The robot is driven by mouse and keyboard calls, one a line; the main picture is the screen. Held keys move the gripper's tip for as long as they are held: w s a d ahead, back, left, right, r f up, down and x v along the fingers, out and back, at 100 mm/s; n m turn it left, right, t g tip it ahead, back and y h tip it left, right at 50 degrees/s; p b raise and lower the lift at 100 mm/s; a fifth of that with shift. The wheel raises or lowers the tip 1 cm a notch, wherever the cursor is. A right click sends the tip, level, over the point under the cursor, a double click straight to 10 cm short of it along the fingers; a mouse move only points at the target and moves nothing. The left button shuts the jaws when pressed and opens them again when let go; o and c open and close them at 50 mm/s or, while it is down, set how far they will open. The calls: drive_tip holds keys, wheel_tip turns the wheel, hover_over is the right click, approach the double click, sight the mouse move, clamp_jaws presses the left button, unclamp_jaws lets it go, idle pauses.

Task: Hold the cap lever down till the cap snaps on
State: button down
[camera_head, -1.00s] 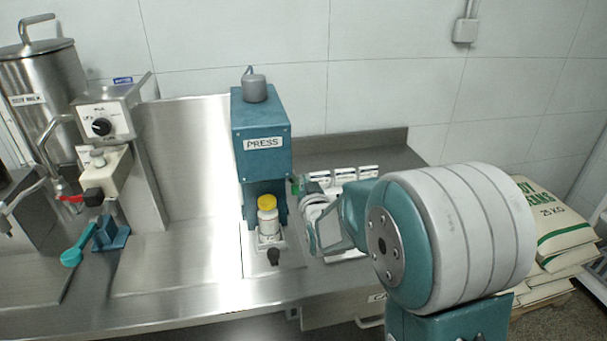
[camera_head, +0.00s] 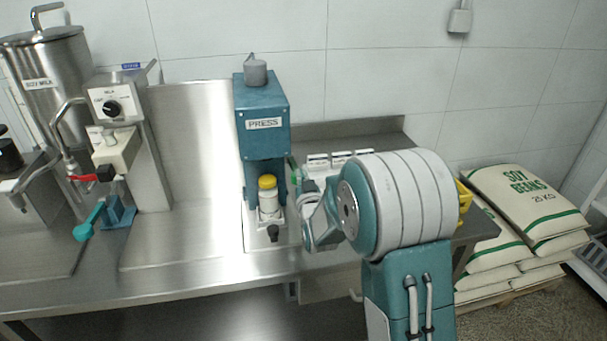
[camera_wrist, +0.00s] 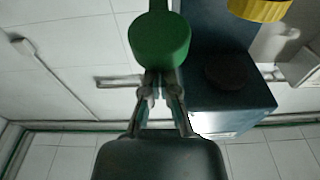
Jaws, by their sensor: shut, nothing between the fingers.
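The teal press (camera_head: 264,145) stands on the steel bench. A white bottle (camera_head: 268,206) with a yellow cap (camera_head: 267,182) at its top stands upright in the press. The yellow cap also shows at the top edge of the wrist view (camera_wrist: 260,8). The cap lever's green knob (camera_wrist: 160,40) is just beyond my fingertips in the wrist view; whether they touch it I cannot tell. My gripper (camera_wrist: 161,88) is shut and empty, beside the press. In the head view my arm largely hides the gripper, at the press's right side.
A steel soy milk tank (camera_head: 50,85) and the mill with a black knob (camera_head: 112,108) stand at the left. A teal-handled part (camera_head: 90,225) lies left of the press. Soy bean sacks (camera_head: 525,205) are stacked at the right. The bench between mill and press is clear.

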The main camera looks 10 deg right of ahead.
wheel_tip(320, 180, down, 8)
drive_tip(key=shift+s, duration=0.25)
drive_tip(key=shift+f, duration=0.15)
idle(0.3)
idle(2.9)
